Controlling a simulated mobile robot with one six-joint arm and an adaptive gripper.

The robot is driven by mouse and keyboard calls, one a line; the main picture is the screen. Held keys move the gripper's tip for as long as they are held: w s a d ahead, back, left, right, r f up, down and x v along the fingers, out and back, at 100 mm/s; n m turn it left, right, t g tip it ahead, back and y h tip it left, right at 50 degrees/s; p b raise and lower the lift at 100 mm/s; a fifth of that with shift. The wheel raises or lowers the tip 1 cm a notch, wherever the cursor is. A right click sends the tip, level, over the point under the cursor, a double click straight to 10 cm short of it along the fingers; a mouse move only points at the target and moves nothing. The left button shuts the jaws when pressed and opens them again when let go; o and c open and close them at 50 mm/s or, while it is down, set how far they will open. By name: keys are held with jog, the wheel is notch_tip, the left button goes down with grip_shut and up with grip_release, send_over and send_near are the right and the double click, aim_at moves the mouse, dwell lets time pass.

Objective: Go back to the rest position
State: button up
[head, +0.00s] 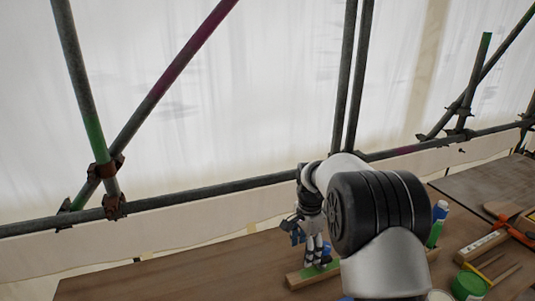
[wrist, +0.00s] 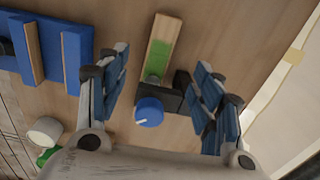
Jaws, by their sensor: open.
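My gripper (head: 316,252) points down over the wooden bench in the head view, low over a wooden strip (head: 300,279) with a green patch. In the wrist view my gripper (wrist: 162,62) has its blue-padded fingers spread wide, with nothing held between them. Below and between them lie the green-painted wooden strip (wrist: 160,42), a dark block (wrist: 170,99) and a round blue knob (wrist: 149,112). The fingers look apart from these. My arm hides part of the bench in the head view.
A blue holder (wrist: 73,55) with wooden pieces and a white cup (wrist: 44,132) show in the wrist view. Scaffold tubes (head: 230,187) run behind the bench. The bench's left is bare.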

jog(key=s+r+n+t, duration=0.2)
jog(key=s+r+n, duration=0.5)
jog(key=s+r, duration=0.95)
jog(key=s+n+t, duration=0.2)
jog(key=s+n, duration=0.5)
jog(key=s, duration=1.2)
jog(key=shift+s+r, duration=0.15)
jog(key=shift+s, duration=0.05)
